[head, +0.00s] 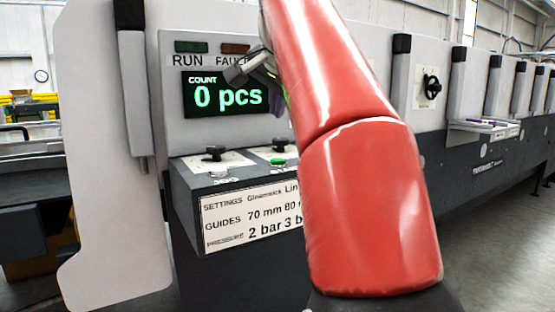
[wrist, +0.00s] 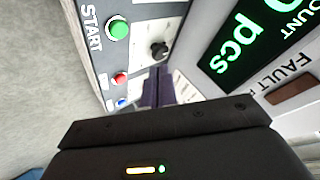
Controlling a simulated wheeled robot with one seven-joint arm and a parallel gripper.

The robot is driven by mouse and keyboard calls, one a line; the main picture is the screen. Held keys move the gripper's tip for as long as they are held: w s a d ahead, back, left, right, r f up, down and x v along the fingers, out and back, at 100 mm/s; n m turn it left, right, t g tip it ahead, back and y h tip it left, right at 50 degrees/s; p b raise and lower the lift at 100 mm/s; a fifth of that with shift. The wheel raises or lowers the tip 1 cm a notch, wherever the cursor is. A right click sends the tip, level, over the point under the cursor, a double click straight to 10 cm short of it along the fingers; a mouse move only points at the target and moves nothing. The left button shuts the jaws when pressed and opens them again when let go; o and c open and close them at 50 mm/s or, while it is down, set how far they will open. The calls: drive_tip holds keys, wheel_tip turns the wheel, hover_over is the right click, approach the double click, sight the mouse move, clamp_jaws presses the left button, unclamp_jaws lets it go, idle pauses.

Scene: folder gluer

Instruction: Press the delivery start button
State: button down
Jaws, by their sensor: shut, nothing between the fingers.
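The control panel shows a round green button (wrist: 119,28) beside the word START in the wrist view. In the head view a green button (head: 277,162) sits on the sloping ledge beside my arm, its label unreadable. My gripper (wrist: 158,75) is shut and empty, its dark purple fingers together near a black knob (wrist: 158,48). In the wrist view the green button lies to the upper left of the fingertips, apart from them. In the head view my gripper (head: 278,104) is above the ledge, in front of the count display, partly hidden by my red arm.
A red button (wrist: 119,79) and a blue button (wrist: 122,103) sit below the green one in the wrist view. Another black knob (head: 215,153) stands on the ledge. The count display (head: 226,95) reads 0 pcs. A pale upright guard plate (head: 103,160) is at left.

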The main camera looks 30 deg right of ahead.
sight(278, 161)
wheel_tip(278, 161, down, 6)
drive_tip(key=b, duration=0.4)
drive_tip(key=shift+f+b, duration=0.25)
drive_tip(key=shift+b, duration=0.15)
drive_tip(key=shift+f, duration=0.1)
idle(1.5)
drive_tip(key=shift+f, duration=0.3)
